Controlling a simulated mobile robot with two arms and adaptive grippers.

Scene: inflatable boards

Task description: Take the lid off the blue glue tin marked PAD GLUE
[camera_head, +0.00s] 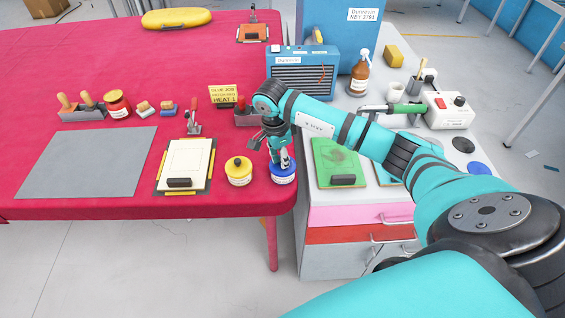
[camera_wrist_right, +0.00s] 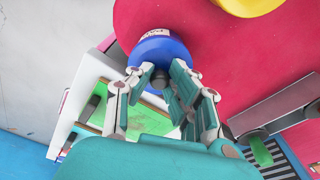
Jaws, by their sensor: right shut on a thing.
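The blue glue tin (camera_head: 283,181) stands upright near the right front corner of the red table, with a white label on its front. In the right wrist view its blue lid (camera_wrist_right: 157,47) shows from above, with a dark round knob (camera_wrist_right: 160,79) between the fingers. My right gripper (camera_head: 284,161) reaches down over the tin from above and is shut on the lid's knob. The fingers partly hide the lid, and I see no clear gap between lid and tin. My left gripper is not in view.
A yellow tin (camera_head: 239,176) with a dark knob stands close to the left of the blue one. A clipboard (camera_head: 185,168) lies further left, beside a grey mat (camera_head: 87,162). The grey cabinet (camera_head: 325,232) with a green board (camera_head: 336,160) stands to the right.

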